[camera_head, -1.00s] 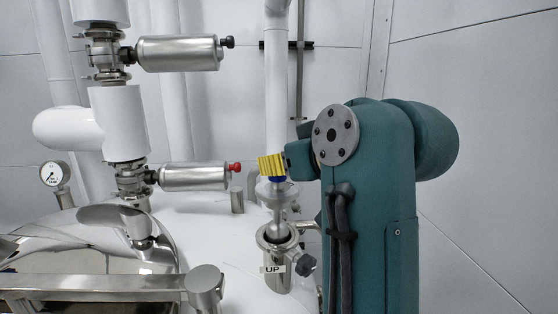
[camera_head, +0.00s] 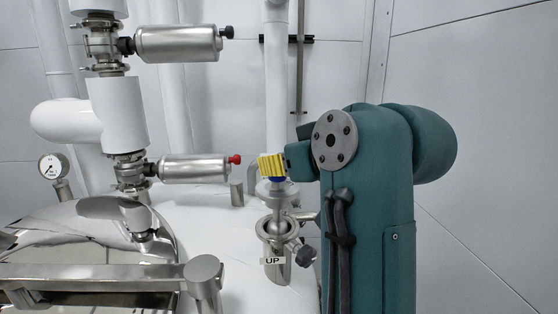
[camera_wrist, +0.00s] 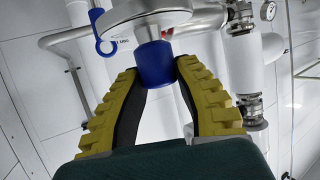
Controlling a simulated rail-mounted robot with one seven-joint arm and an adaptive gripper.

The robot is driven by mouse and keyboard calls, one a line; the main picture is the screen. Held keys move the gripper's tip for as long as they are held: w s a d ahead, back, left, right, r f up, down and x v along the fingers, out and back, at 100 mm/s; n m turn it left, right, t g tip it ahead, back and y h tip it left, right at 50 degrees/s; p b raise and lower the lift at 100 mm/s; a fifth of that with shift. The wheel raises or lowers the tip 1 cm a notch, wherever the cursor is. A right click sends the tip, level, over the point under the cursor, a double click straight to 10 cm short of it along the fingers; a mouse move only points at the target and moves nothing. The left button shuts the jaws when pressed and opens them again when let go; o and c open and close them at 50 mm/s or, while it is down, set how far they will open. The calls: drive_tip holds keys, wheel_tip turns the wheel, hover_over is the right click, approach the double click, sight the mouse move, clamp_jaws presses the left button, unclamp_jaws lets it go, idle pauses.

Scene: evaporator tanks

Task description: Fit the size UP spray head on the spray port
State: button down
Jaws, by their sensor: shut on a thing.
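My gripper (camera_head: 272,166) has yellow ribbed fingers and is shut on the blue grip of the spray head (camera_head: 272,190). In the wrist view the blue grip (camera_wrist: 155,63) sits between the fingertips of my gripper (camera_wrist: 160,75), with the steel disc beyond it. In the head view the disc is below the fingers, and a stem with a rounded lower end points down. The spray port (camera_head: 277,255) is an upright steel cup labelled UP. The rounded end is at the port's mouth; the disc is above the rim, apart from it. I cannot tell how deep the end is.
A clamp knob (camera_head: 303,257) sticks out right of the port. A short steel post (camera_head: 237,193) stands behind left. Valve cylinders, one with a red knob (camera_head: 234,160), and a gauge (camera_head: 53,167) are left. A shiny dome (camera_head: 80,240) fills the lower left.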

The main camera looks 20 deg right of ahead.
sight(281, 189)
drive_tip(key=shift+f+b, duration=0.35)
drive_tip(key=shift+f, duration=0.8)
drive_tip(key=shift+f+b, duration=0.1)
drive_tip(key=shift+b, duration=0.25)
drive_tip(key=shift+f+b, duration=0.5)
drive_tip(key=shift+f, duration=0.85)
drive_tip(key=shift+f+b, duration=0.3)
drive_tip(key=shift+b, duration=0.05)
drive_tip(key=shift+f, duration=0.1)
